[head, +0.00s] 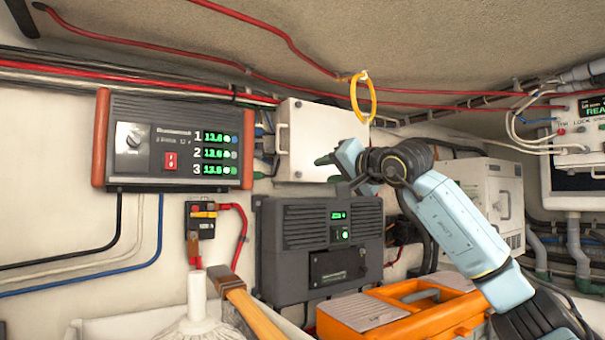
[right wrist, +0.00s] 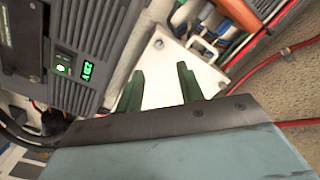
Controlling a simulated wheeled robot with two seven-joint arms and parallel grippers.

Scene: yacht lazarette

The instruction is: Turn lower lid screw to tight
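A white box with a flat lid (head: 318,125) is on the wall above the dark charger, with a handle on its left edge. Small screw heads show near the lid's left corners; the lower one (head: 297,175) is tiny. In the right wrist view the white lid (right wrist: 160,92) lies beyond my fingers, with a round screw head (right wrist: 158,43) near its corner. I cannot tell how tight any screw is. My right gripper (head: 331,170) is in front of the lid's lower right part. Its green fingers (right wrist: 160,71) are apart, with nothing between them. My left gripper is not in view.
The dark charger (head: 290,235) with a green display is just below the lid. A three-channel unit (head: 175,155) is at left. A yellow ring (head: 363,98) hangs near my wrist. An orange toolbox (head: 400,315) and a hammer (head: 250,312) are below. Red cables run overhead.

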